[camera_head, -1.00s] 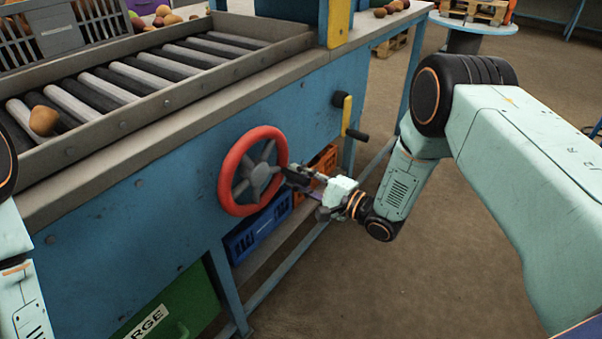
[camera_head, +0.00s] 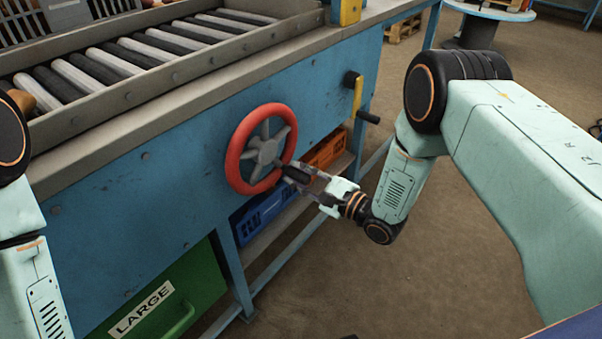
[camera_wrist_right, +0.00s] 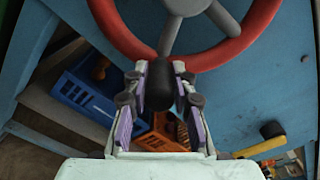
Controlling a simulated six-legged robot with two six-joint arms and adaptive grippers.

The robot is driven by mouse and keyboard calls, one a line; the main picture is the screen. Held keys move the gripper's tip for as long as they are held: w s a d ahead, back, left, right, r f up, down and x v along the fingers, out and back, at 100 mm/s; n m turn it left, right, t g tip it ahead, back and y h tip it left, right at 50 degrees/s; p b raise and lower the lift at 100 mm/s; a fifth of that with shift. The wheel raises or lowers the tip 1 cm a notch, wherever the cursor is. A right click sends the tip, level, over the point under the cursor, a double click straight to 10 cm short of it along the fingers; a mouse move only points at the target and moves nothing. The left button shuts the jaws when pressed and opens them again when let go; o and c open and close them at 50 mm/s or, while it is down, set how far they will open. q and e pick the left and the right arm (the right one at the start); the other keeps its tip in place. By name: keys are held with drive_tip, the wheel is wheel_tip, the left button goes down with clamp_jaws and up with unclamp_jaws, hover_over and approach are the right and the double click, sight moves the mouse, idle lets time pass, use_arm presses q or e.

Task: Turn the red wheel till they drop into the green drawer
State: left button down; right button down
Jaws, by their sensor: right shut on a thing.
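The red wheel (camera_head: 233,160) stands on the side of the blue machine, with grey spokes and hub. My right gripper (camera_head: 297,176) is shut on the wheel's dark handle (camera_wrist_right: 157,86), at the lower right of the rim in the head view. In the wrist view, its two fingers flank the handle, below the red wheel (camera_wrist_right: 238,48). The green drawer (camera_head: 205,281), labelled LARGE, is low at the left; its inside is hidden. Brown round produce (camera_head: 36,93) lies on the rollers (camera_head: 100,75) at upper left. My left gripper is not in view.
A blue crate (camera_head: 262,214) and an orange crate (camera_head: 327,151) stand under the machine, behind my right gripper. A yellow lever (camera_head: 357,95) with a black grip sticks out to the right of the wheel. The floor (camera_head: 400,275) at lower right is clear.

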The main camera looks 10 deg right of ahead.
drive_tip(key=shift+s+a, duration=0.1)
drive_tip(key=c, duration=1.1)
unclamp_jaws()
drive_tip(key=v, duration=1.2)
